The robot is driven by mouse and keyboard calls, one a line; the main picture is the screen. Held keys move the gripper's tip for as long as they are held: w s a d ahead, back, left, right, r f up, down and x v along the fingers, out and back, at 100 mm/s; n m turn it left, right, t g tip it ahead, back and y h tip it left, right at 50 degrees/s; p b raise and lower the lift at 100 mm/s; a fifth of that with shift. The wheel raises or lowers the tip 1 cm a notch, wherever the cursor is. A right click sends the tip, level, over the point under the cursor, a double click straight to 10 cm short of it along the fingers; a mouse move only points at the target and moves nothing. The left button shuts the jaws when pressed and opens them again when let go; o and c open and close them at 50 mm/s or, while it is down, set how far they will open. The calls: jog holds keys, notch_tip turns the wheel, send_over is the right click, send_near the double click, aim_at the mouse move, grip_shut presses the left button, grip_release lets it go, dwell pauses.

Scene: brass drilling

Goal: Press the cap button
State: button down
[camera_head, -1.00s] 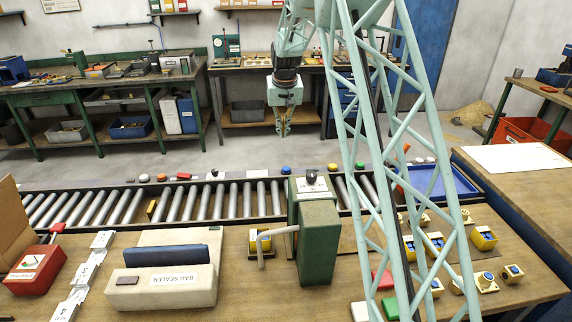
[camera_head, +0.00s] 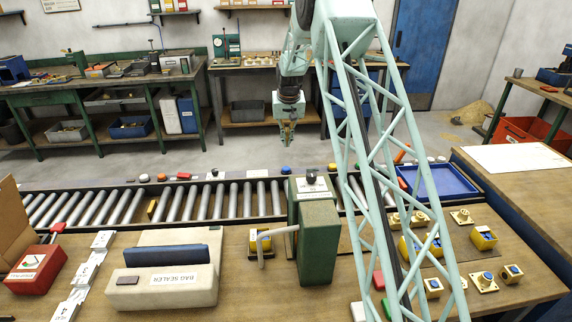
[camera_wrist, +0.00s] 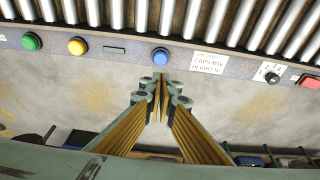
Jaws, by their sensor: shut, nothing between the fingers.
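A round blue button (camera_wrist: 160,57) sits on the conveyor's side rail, beside a white label (camera_wrist: 209,62) that appears to read "CAPS M16". The button also shows in the head view (camera_head: 286,169) on the far rail. My gripper (camera_head: 287,143) hangs pointing down beyond that rail, above the blue button in the picture, and is shut and empty. In the wrist view its fingertips (camera_wrist: 160,88) are together, just below the blue button in the picture, with a visible gap; they do not appear to touch it.
A green button (camera_wrist: 31,41), a yellow button (camera_wrist: 77,46), a black knob (camera_wrist: 270,76) and a red button (camera_wrist: 310,82) share the rail. Conveyor rollers (camera_head: 190,200) lie beyond it from the gripper's side. The floor (camera_head: 170,160) behind the rail is clear.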

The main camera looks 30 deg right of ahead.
jog(key=shift+f, duration=0.15)
jog(key=b, duration=0.1)
send_over(286, 167)
jog(key=s, duration=0.1)
jog(key=f, duration=1.1)
jog(key=shift+s+a, duration=0.1)
jog(key=shift+a, duration=0.2)
jog(key=shift+f+b, duration=0.35)
jog(key=shift+f, duration=0.8)
